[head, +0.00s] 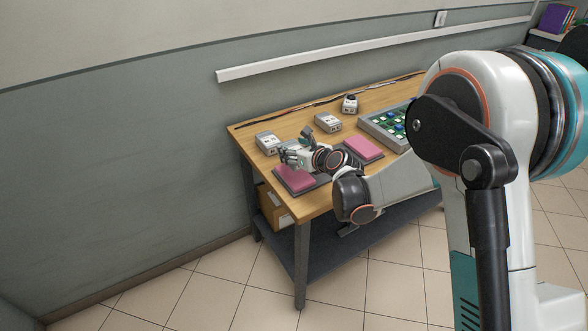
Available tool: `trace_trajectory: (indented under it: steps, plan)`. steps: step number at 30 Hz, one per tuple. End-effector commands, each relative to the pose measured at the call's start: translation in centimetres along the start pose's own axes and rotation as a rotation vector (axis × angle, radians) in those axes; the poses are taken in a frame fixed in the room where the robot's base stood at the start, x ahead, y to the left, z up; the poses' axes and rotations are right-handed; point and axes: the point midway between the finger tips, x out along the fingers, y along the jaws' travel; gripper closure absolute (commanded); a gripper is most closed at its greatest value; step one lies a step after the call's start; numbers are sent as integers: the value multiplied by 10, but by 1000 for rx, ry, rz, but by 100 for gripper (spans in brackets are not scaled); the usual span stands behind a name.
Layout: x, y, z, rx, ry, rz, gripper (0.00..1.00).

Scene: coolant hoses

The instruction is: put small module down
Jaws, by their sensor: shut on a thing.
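My gripper (291,153) is over the left part of the wooden table (318,203), just above and behind the left pink pad (297,180). It is shut on the small module, which is too small and too much covered by the fingers to make out clearly. I cannot tell whether the module touches anything below it. A grey module (267,142) stands on the table just left of and behind my gripper.
A second pink pad (364,148) lies right of my gripper. A grey tray (378,122) with green and blue parts stands behind it. A dark cable (300,108) runs along the wall edge. A cardboard box (273,208) sits on the lower shelf.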

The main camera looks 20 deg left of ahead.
Motion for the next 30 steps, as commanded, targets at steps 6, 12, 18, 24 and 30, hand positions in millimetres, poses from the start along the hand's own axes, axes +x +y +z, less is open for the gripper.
trace_trajectory:
  steps: [6,12,18,24,30]
  plan:
    - [6,0,-14,0,-1,0,82]
    - [15,0,-37,0,0,0,82]
    - [21,0,-52,0,-1,0,82]
    - [21,0,-50,0,-1,0,82]
    - [22,0,-53,0,0,0,26]
